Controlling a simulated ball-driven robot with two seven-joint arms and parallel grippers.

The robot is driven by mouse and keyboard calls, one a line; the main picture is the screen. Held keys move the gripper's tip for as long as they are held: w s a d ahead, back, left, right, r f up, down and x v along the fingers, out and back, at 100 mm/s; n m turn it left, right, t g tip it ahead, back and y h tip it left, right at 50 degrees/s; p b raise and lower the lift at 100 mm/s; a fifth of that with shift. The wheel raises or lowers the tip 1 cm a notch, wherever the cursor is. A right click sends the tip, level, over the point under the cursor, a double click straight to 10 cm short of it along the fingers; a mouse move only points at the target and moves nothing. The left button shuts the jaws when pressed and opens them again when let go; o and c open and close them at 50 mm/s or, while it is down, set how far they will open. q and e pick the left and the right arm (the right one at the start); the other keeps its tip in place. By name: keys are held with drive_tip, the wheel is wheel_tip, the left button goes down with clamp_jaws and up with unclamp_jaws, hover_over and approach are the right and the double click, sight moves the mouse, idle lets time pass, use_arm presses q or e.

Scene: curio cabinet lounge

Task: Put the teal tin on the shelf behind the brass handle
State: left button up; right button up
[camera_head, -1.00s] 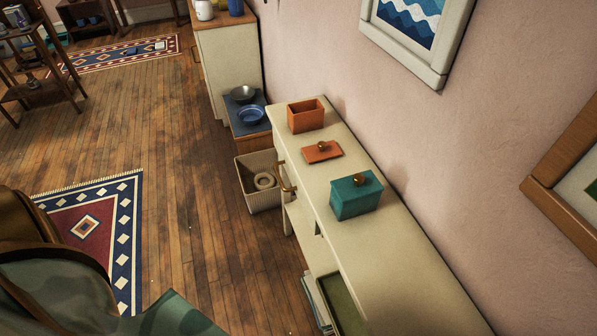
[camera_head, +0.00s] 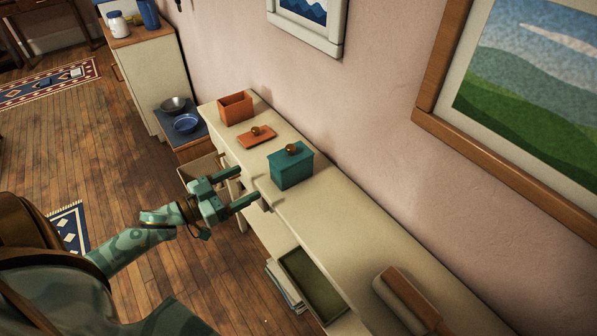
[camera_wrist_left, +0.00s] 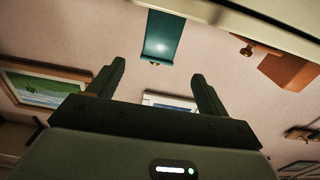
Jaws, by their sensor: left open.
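The teal tin (camera_head: 291,171), a lidded box with a brass knob, stands on top of the cream cabinet (camera_head: 330,218). My left gripper (camera_head: 247,185) is open and empty in front of the cabinet, left of the tin and apart from it. In the left wrist view the tin (camera_wrist_left: 160,36) appears inverted, beyond and between the open fingers (camera_wrist_left: 158,80). I cannot make out the brass handle on the cabinet front; my left gripper covers that area. An open shelf (camera_head: 262,228) shows below the cabinet top. My right gripper is not in view.
An open orange box (camera_head: 235,108) and its knobbed lid (camera_head: 257,136) sit farther back on the top. A green tray (camera_head: 312,285) and books (camera_head: 284,287) are low in the cabinet. A brown-and-cream object (camera_head: 405,300) lies at the near end. The top between is clear.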

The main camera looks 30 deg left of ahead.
sight(274, 169)
use_arm(q)
drive_tip(key=b+x, duration=0.2)
drive_tip(key=x, duration=0.7)
drive_tip(key=shift+w+f, duration=0.1)
drive_tip(key=shift+w, duration=0.2)
drive_tip(key=x, duration=0.1)
drive_tip(key=b+x, duration=0.1)
drive_tip(key=x, duration=0.2)
drive_tip(key=shift+w+d+f+b, duration=0.25)
drive_tip(key=shift+w+f+b, duration=0.05)
drive_tip(key=shift+b, duration=0.05)
drive_tip(key=shift+w, duration=0.2)
drive_tip(key=shift+d+r, duration=0.1)
drive_tip(key=shift+r, duration=0.05)
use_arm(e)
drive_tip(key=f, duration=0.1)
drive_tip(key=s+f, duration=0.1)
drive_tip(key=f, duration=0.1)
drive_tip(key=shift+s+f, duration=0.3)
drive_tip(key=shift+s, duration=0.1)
use_arm(q)
drive_tip(key=c, duration=1.2)
drive_tip(key=shift+r, duration=0.15)
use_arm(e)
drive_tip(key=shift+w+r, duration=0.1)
